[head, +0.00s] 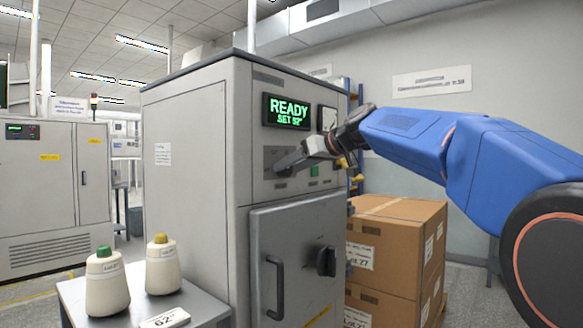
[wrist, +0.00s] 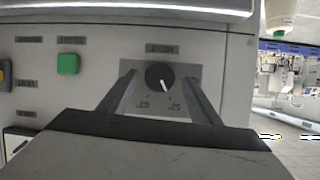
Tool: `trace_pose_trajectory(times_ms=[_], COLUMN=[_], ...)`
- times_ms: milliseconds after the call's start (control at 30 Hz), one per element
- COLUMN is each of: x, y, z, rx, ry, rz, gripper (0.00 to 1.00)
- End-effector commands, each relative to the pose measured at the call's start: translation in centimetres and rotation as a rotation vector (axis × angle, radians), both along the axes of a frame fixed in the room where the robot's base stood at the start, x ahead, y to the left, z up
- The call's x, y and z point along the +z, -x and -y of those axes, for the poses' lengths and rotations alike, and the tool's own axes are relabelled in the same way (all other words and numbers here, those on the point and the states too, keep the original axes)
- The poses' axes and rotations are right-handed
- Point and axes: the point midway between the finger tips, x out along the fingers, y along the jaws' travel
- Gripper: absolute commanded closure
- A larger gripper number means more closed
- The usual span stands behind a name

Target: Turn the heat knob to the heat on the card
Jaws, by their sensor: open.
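The heat knob (wrist: 158,76) is a dark round dial on a grey plate, with a white pointer line aimed down and slightly right in the wrist view. My gripper (wrist: 160,84) is open, with one finger on each side of the knob; I cannot tell whether either touches it. In the head view my gripper (head: 288,162) is at the cabinet front and hides the knob. The display (head: 287,111) glows green with "READY" and a set value that looks like 52°. The card (head: 165,319) lies on the small table and seems to read 62°.
A green button (wrist: 67,64) sits beside the knob plate. Below the panel is a cabinet door (head: 296,225) with a handle and a black latch (head: 326,262). Two yarn cones (head: 107,284) stand on the small table (head: 78,290). Cardboard boxes (head: 400,230) are stacked right of the cabinet.

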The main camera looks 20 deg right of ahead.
Motion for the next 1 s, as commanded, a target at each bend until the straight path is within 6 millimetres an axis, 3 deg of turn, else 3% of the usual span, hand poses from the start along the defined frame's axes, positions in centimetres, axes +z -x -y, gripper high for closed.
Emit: trace_pose_trajectory(times_ms=[400,567,600,1000], x=[-0.23,-0.23,-0.24,-0.21], y=[-0.53,-0.52,-0.52,-0.59], z=[-0.36,-0.35,-0.35,-0.19], rx=[-0.001,-0.001,-0.001,-0.001], ry=[0.001,0.001,0.001,-0.054], rz=[0.002,0.002,0.002,-0.039], gripper=[0.43,0.81,0.83,0.83])
